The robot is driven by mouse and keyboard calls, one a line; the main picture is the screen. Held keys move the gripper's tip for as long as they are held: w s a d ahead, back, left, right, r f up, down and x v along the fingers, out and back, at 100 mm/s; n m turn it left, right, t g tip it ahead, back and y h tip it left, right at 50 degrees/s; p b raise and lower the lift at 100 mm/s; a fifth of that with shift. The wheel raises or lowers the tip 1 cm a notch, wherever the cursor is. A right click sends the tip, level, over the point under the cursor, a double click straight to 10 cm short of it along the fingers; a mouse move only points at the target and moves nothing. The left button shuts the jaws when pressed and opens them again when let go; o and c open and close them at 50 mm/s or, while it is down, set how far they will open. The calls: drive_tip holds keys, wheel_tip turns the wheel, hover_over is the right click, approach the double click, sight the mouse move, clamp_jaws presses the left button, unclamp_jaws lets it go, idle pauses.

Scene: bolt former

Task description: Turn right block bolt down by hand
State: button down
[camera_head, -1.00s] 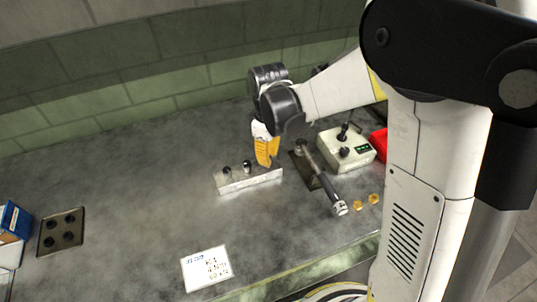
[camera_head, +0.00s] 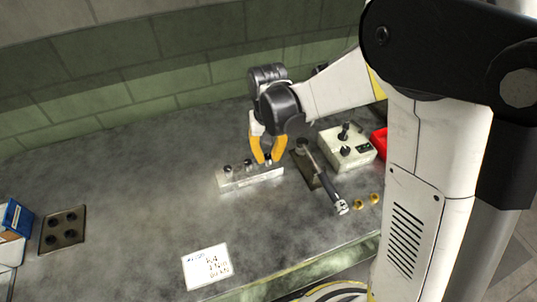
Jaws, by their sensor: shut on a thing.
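The metal block (camera_head: 240,180) lies on the grey bench in the middle of the view, with dark bolts standing in its top. The left bolt (camera_head: 228,169) and the middle bolt (camera_head: 248,164) show clear of the gripper. My gripper (camera_head: 267,159) points down over the right end of the block, its yellow fingers shut on the right block bolt (camera_head: 268,161). Only a small part of that bolt shows between the fingertips. How far it sits in the block cannot be told.
A torque wrench (camera_head: 327,181) lies on a dark plate (camera_head: 303,168) just right of the block. A pale control box (camera_head: 345,150) and two brass nuts (camera_head: 367,199) are further right. A marked white card (camera_head: 206,267) lies in front. A dark tray with holes (camera_head: 62,230) is at left.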

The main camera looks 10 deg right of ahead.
sight(267, 157)
drive_tip(key=m, duration=0.6)
drive_tip(key=shift+a+m, duration=0.1)
drive_tip(key=shift+m, duration=0.2)
drive_tip(key=m, duration=0.5)
drive_tip(key=shift+w+a, duration=0.1)
drive_tip(key=shift+m, duration=0.4)
drive_tip(key=c, duration=1.3)
unclamp_jaws()
drive_tip(key=shift+o, duration=0.2)
wheel_tip(267, 157, up, 12)
